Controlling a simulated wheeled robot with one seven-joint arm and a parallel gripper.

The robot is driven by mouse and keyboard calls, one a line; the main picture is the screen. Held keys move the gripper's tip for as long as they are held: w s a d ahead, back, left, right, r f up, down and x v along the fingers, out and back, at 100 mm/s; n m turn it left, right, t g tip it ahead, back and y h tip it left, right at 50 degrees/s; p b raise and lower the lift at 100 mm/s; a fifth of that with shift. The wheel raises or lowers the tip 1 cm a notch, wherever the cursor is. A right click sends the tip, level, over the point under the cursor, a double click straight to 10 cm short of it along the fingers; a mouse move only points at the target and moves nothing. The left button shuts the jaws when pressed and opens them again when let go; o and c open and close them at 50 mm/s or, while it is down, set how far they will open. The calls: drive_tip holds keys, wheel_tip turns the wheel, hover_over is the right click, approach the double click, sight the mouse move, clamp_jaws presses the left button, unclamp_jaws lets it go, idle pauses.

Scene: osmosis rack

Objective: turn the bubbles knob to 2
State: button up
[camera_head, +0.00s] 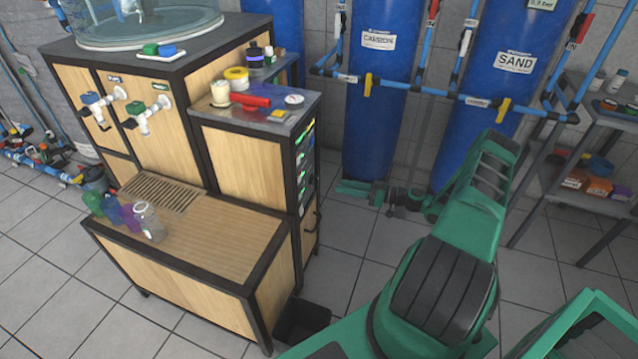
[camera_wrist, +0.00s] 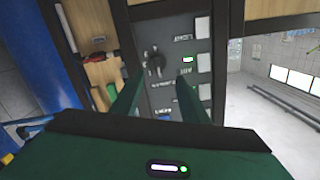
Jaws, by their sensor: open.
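My gripper (camera_wrist: 160,80) is open, with its two green fingers apart in front of a dark control panel (camera_wrist: 172,28) in the wrist view. A dark round knob (camera_wrist: 155,62) stands on this panel, just beyond the gap between the fingertips. Nothing shows between the fingers. The small lettering is too blurred to read, so I cannot tell if this is the bubbles knob or where it points. In the head view, my gripper (camera_head: 358,188) is right of the wooden cabinet (camera_head: 245,165), apart from its panel side, whose controls are seen edge-on.
Pale squares (camera_wrist: 204,58) and a small lit display (camera_wrist: 187,60) are on the panel's right. Blue tanks (camera_head: 375,100) stand behind my arm. A dark bin (camera_head: 302,320) sits on the floor.

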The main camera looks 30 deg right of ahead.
sight(315, 180)
drive_tip(key=w+a+t, duration=0.1)
drive_tip(key=w+a, duration=0.5)
drive_tip(key=w, duration=0.2)
drive_tip(key=shift+a+f, duration=0.15)
drive_tip(key=shift+f, duration=0.15)
drive_tip(key=shift+w, duration=0.1)
drive_tip(key=c, duration=0.8)
drive_tip(key=shift+o, duration=0.2)
drive_tip(key=shift+d+m, duration=0.2)
drive_tip(key=shift+m, duration=0.2)
